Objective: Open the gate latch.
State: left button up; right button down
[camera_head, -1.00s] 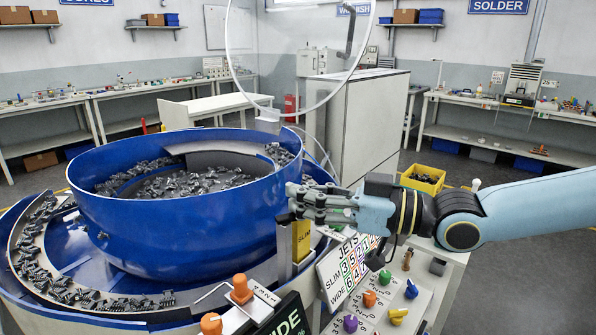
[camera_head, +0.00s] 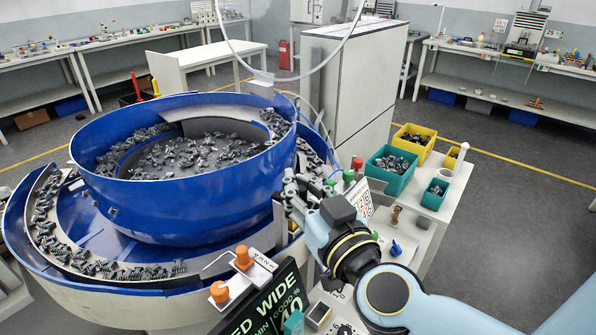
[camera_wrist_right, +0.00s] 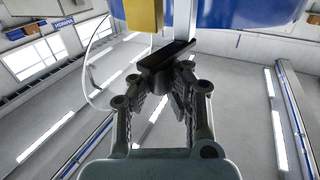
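In the head view my right gripper (camera_head: 293,190) is at the right side of the blue bowl (camera_head: 180,205), close to its outlet. In the right wrist view a dark flat bar (camera_wrist_right: 160,62) lies across the fingertips of my right gripper (camera_wrist_right: 166,82). A yellow block (camera_wrist_right: 143,15) is just beyond it. The fingers stand apart with a gap between them. The bar hides their far ends, so I cannot tell whether they touch it. I cannot tell for sure whether this bar is the gate latch. My left gripper is not in view.
Dark connectors (camera_head: 185,155) lie in the bowl and along its outer track. Orange knobs (camera_head: 243,258) and a dark display (camera_head: 262,312) are at the front. Teal bins (camera_head: 390,172) and a yellow bin (camera_head: 414,142) stand on the right bench. The floor at right is clear.

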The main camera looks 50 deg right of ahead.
jog(key=shift+s+a+f+m+g+h, duration=0.2)
jog(key=shift+m+g+h, duration=0.1)
jog(key=shift+m+h, duration=0.3)
